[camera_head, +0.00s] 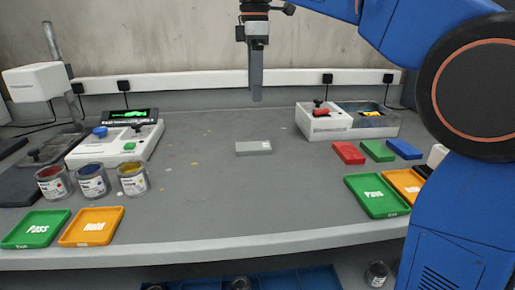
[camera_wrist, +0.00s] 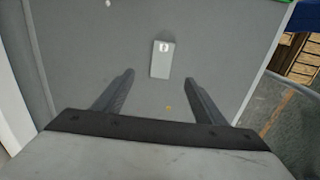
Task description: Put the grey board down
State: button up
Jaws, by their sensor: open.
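The grey board (camera_head: 253,148) lies flat on the middle of the grey bench, with a small white mark near its right end. It also shows in the wrist view (camera_wrist: 162,60), beyond the fingertips and between their lines, with nothing touching it. My gripper (camera_head: 256,98) hangs above the bench, pointing down, over or behind the board. In the wrist view my gripper (camera_wrist: 160,76) has its two fingers wide apart, with nothing between them.
Three paint cans (camera_head: 92,180) stand at the left, near a green Pass tray (camera_head: 36,229) and an orange tray (camera_head: 91,226). Red, green and blue boards (camera_head: 377,151) lie at the right, behind another green Pass tray (camera_head: 377,196). The bench around the grey board is clear.

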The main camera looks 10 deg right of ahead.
send_over(253, 145)
jog(key=f, duration=1)
jog(key=shift+w+d+f, duration=0.1)
jog(key=shift+d, duration=0.25)
jog(key=shift+s+a+f, duration=0.15)
jog(key=shift+a+f, duration=0.05)
jog(key=shift+f, duration=1.15)
jog(key=shift+s+a+f, duration=0.1)
jog(key=shift+a+f, duration=0.05)
jog(key=shift+f, duration=1.2)
jog(key=shift+c, duration=0.6)
jog(key=c, duration=1.1)
